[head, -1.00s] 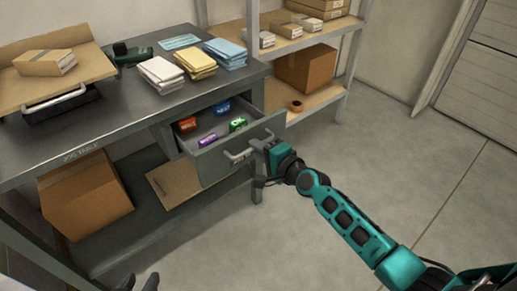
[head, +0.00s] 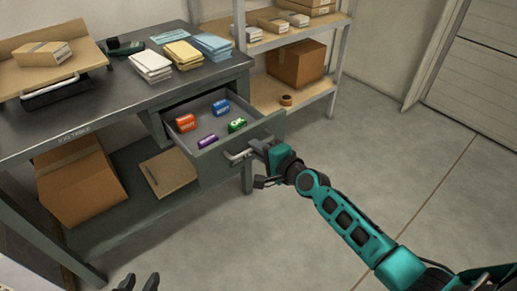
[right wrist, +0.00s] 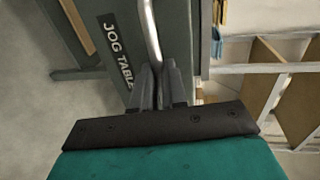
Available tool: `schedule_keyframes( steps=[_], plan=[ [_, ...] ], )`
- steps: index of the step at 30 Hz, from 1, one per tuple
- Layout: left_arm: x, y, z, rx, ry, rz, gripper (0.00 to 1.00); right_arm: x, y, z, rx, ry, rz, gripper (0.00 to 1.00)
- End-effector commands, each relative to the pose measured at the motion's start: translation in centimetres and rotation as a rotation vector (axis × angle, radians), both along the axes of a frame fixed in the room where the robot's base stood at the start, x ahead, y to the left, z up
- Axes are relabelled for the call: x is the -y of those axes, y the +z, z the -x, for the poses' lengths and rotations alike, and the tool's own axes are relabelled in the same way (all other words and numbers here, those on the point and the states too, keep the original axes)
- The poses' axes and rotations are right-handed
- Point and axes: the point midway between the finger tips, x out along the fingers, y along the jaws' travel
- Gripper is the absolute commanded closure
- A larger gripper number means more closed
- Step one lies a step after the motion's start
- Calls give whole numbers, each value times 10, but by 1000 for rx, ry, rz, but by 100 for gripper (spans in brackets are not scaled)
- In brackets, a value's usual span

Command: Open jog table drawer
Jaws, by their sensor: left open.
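The jog table (head: 74,134) is a dark grey workbench at the left of the head view. Its drawer (head: 222,157) is pulled out, showing red, blue, green and purple small packs inside. My right gripper (head: 262,150) is at the drawer's metal bar handle (head: 240,155). In the right wrist view, its fingers (right wrist: 157,80) are closed on the handle (right wrist: 151,30), beside the drawer front's "JOG TABLE" label (right wrist: 118,50). My left gripper (head: 138,283) shows only its fingertips at the bottom edge of the head view, open and apart from the table.
A large carton (head: 80,182) sits on the lower shelf. A shelf unit (head: 340,62) stands behind the drawer. The floor at right is clear.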

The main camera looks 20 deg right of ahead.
Motion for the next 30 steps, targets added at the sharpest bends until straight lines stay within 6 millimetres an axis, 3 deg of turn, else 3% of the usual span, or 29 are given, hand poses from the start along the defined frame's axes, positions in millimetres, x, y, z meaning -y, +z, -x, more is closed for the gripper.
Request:
schedule_keyframes(
  steps=[8,17,23,30],
  plan=[
    [-1,0,0,0,-3,-5,57,0,0,0,0,-1,0,63],
    [-1,1,0,0,-2,-5,57,1,1,3,0,-1,0,63],
    [-1,9,0,0,-2,-5,57,10,7,26,-2,0,2,63],
    [0,17,0,1,2,1,57,27,16,73,-2,0,2,63]
  ],
)
